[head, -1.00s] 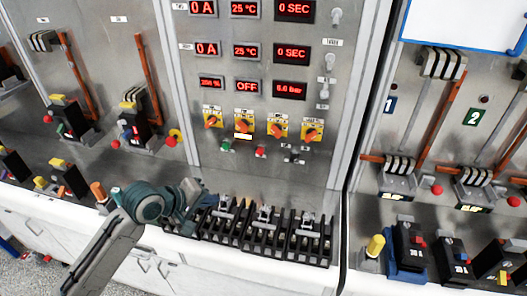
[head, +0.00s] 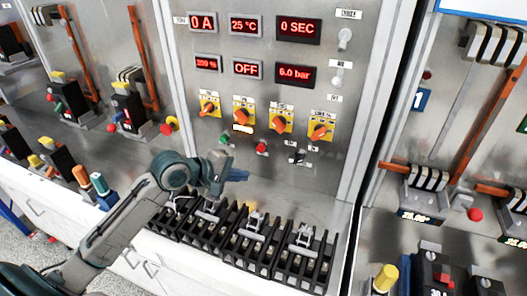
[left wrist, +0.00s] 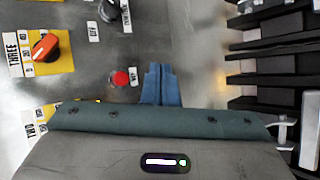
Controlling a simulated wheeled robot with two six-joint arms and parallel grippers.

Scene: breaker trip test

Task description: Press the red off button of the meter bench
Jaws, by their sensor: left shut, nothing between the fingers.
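The red off button (head: 261,148) sits low on the grey metal panel of the meter bench (head: 335,160), right of a green button (head: 225,139). In the left wrist view the red button (left wrist: 119,79) lies just left of the blue fingertips, with a small white label between. My left gripper (head: 238,175) is shut and empty, below and left of the red button in the head view. In the left wrist view its fingers (left wrist: 160,76) are together and appear apart from the button. My right gripper is not in view.
Orange rotary knobs on yellow plates (head: 281,122) sit above the buttons, with black switches (head: 298,157) to the right. A row of black terminal blocks (head: 250,240) stands below my left gripper. Red displays (head: 296,74) are higher up. Lever switches stand on both sides.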

